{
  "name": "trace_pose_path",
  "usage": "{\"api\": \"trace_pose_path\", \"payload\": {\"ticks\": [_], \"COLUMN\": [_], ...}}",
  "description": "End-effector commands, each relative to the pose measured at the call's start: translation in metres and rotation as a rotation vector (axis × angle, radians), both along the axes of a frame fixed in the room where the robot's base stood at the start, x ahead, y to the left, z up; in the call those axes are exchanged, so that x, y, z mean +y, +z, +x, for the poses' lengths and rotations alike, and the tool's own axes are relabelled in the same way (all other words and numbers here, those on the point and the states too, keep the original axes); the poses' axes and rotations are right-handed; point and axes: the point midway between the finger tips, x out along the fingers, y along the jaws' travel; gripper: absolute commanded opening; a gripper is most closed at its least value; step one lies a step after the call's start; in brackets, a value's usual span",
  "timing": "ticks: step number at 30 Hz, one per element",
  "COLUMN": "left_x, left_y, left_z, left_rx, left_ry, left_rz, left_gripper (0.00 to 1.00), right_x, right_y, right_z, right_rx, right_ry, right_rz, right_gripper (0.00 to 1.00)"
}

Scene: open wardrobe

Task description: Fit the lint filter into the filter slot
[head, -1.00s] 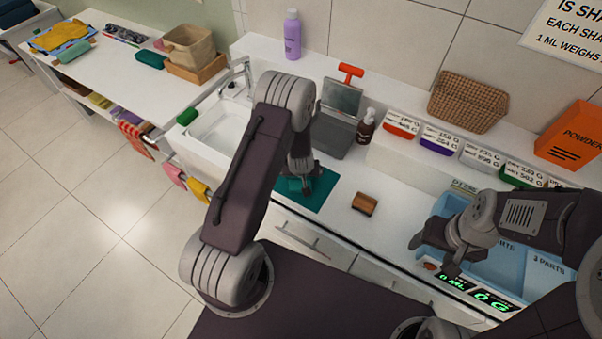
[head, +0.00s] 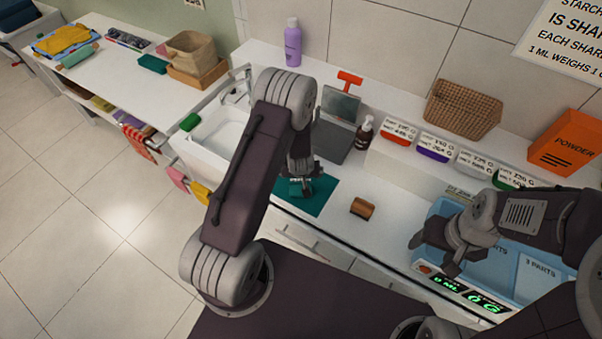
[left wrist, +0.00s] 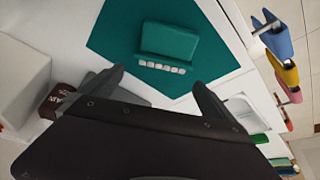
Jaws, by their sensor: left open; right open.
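I cannot pick out a lint filter or a filter slot with certainty. A teal block with a row of whitish teeth along one edge (left wrist: 165,47) lies on a teal mat (left wrist: 115,35) in the left wrist view. The block (head: 295,189) is partly hidden by my left gripper in the head view, and the mat (head: 318,199) lies on the counter. My left gripper (head: 304,188) is open near the block; in the left wrist view its fingertips (left wrist: 155,78) are spread with nothing between them. My right gripper (head: 436,255) is open over the blue tray (head: 424,238), apparently empty.
A brown block (head: 362,208) sits on the counter right of the mat. The sink (head: 222,135) is left; labelled bins (head: 435,147) and a basket (head: 463,108) are right.

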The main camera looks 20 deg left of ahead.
Motion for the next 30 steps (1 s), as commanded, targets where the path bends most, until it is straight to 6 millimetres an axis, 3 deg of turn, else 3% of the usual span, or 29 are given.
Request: {"api": "trace_pose_path", "payload": {"ticks": [1, 12, 27, 30], "left_x": [-0.001, -0.003, -0.003, -0.003], "left_y": [0.010, 0.043, 0.041, 0.040], "left_z": [-0.001, -0.007, -0.007, 0.004], "left_rx": [-0.001, -0.001, -0.001, -0.035], "left_ry": [0.000, 0.001, 0.001, 0.000], "left_rz": [0.000, 0.000, 0.000, 0.000], "left_gripper": [1.00, 1.00, 1.00, 1.00], "right_x": [0.000, 0.000, 0.000, 0.000], "right_y": [0.009, 0.037, 0.035, 0.020], "right_z": [0.000, 0.000, 0.000, 0.000], "right_rx": [0.000, 0.000, 0.000, 0.000], "right_ry": [0.000, 0.000, 0.000, 0.000], "right_rz": [0.000, 0.000, 0.000, 0.000], "right_gripper": [0.67, 0.67, 0.67, 0.67]}}
